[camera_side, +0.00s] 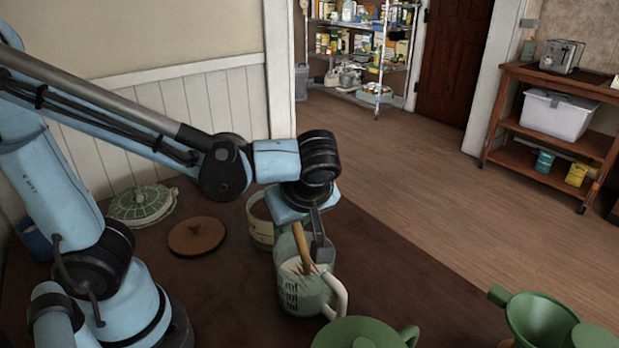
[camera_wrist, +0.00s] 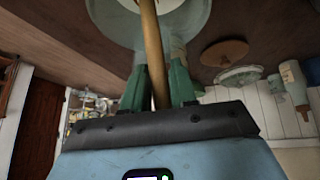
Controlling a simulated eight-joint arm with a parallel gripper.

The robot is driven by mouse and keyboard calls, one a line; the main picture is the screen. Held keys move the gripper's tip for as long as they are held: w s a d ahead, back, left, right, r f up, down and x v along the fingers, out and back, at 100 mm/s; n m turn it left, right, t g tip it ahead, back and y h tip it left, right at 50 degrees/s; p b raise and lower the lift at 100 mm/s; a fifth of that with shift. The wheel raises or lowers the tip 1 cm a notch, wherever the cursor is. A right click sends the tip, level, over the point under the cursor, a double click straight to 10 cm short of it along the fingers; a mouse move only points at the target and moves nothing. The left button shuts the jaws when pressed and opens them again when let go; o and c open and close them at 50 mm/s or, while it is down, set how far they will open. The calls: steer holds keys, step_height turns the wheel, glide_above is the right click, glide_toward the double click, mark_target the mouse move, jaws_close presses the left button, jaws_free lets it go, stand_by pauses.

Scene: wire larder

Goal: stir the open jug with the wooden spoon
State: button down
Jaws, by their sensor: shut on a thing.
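The open jug (camera_side: 290,296) is clear with dark markings, a pale handle on its right and whitish contents. It stands upright on the dark brown table. The wooden spoon (camera_side: 301,243) leans in the jug, its handle rising out of the top and its lower end hidden in the contents. My gripper (camera_side: 318,250) is over the jug's mouth, pointing down, and shut on the spoon handle. In the wrist view the spoon handle (camera_wrist: 151,45) passes between the two green fingertips (camera_wrist: 158,85), with the jug's pale round shape (camera_wrist: 108,18) beyond.
A pale container (camera_side: 262,233) stands close behind the jug. A round brown lid (camera_side: 197,236) and a green patterned lid (camera_side: 142,204) lie to the left. Green vessels (camera_side: 362,334) (camera_side: 541,320) stand at the front right. Bare table lies right of the jug.

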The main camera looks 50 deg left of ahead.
steer(key=shift+s+a, duration=0.1)
steer(key=shift+a, duration=0.4)
